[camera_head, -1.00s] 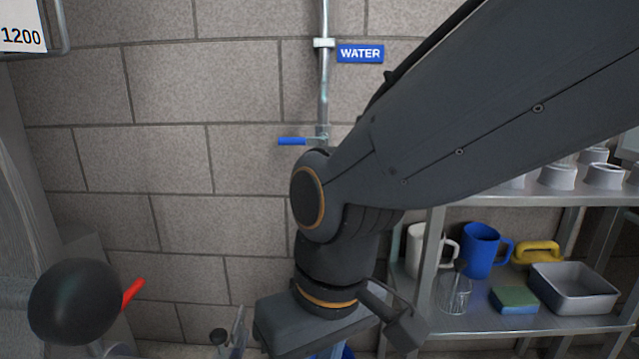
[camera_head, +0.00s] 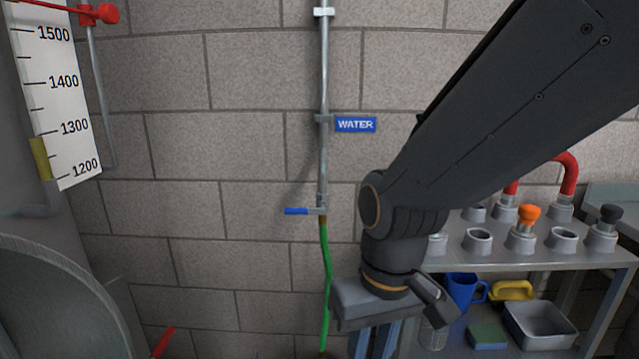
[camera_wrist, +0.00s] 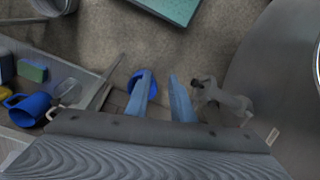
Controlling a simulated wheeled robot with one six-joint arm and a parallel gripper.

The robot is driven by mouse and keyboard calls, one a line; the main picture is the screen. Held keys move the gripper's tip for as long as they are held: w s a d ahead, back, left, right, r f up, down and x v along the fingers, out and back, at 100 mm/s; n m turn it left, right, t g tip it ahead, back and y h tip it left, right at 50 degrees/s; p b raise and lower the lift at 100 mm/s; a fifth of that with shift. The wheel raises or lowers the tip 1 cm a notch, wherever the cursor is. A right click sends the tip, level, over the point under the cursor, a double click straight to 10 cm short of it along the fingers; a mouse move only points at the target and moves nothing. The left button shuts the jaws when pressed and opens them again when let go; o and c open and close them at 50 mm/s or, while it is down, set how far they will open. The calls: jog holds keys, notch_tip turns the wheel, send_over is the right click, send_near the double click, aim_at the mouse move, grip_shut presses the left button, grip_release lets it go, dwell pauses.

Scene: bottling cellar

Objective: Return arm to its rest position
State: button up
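My gripper (camera_head: 374,343) hangs pointing down in front of the block wall, left of the metal shelf unit. In the wrist view its two blue fingers (camera_wrist: 163,92) stand apart with a gap between them, and nothing is held. Beyond the fingertips, well below, a blue round object (camera_wrist: 142,80) shows partly behind the left finger; I cannot tell what it is. My arm crosses the upper right of the head view and hides part of the shelf unit.
The shelf unit (camera_head: 600,258) at right holds fittings on top, with a blue mug (camera_head: 464,290) and a grey tray (camera_head: 540,326) below. A water pipe with a blue-handled valve (camera_head: 297,211) and green hose (camera_head: 327,285) runs down the wall. A steel tank (camera_head: 55,290) stands left.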

jog(key=s+d+r+m+h+p, duration=0.1)
jog(key=s+d+r+m+p, duration=0.1)
jog(key=d+r+p, duration=1)
jog(key=shift+s+d+r+m+p, duration=0.2)
jog(key=shift+r+m+p, duration=0.5)
jog(key=shift+r+p, duration=1.85)
